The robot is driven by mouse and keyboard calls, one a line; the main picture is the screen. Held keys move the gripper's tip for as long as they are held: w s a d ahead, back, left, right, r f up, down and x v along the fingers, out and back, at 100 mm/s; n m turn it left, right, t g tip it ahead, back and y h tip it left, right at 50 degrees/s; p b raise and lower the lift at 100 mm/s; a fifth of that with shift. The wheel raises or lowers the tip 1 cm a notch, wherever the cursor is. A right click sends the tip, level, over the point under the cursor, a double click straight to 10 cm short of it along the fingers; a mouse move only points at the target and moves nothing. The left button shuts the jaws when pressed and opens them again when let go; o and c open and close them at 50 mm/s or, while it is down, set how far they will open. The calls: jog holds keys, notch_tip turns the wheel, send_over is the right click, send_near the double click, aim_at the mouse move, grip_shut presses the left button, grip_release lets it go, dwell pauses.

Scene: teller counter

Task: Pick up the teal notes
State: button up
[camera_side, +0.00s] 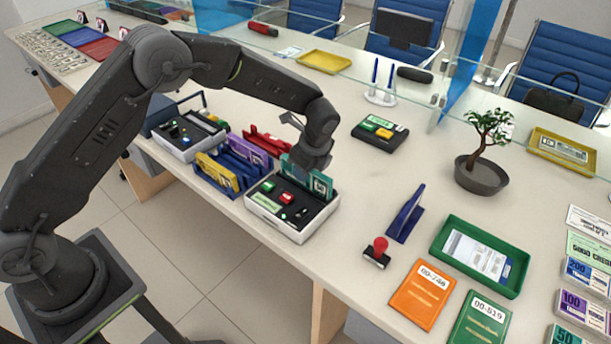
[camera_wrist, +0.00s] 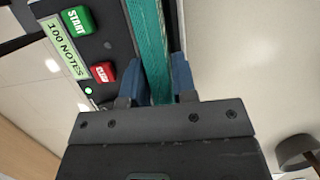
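The teal notes (camera_side: 308,180) stand upright as a banded bundle in the top of a white and dark note counter (camera_side: 292,233). In the wrist view the teal bundle (camera_wrist: 156,50) runs between my two blue fingertips. My gripper (camera_wrist: 158,80) has a finger against each side of it, with no clear gap on either side. In the side view my gripper (camera_side: 306,160) is directly over the bundle and hides part of it. The counter's green START button (camera_wrist: 77,20), red button (camera_wrist: 103,72) and "100 NOTES" label (camera_wrist: 64,48) show beside the bundle.
A blue rack (camera_side: 238,165) with purple and yellow notes and a red holder (camera_side: 266,140) stand close left. A second counter (camera_side: 186,133) is further left. A red stamp (camera_side: 378,252) and blue stand (camera_side: 406,215) are right. Clear counter lies behind, toward the black device (camera_side: 380,133).

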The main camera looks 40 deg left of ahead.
jog(key=shift+a+f, duration=0.2)
jog(key=shift+f, duration=0.5)
jog(key=shift+c, duration=0.3)
grip_shut()
jog(key=shift+r, duration=0.15)
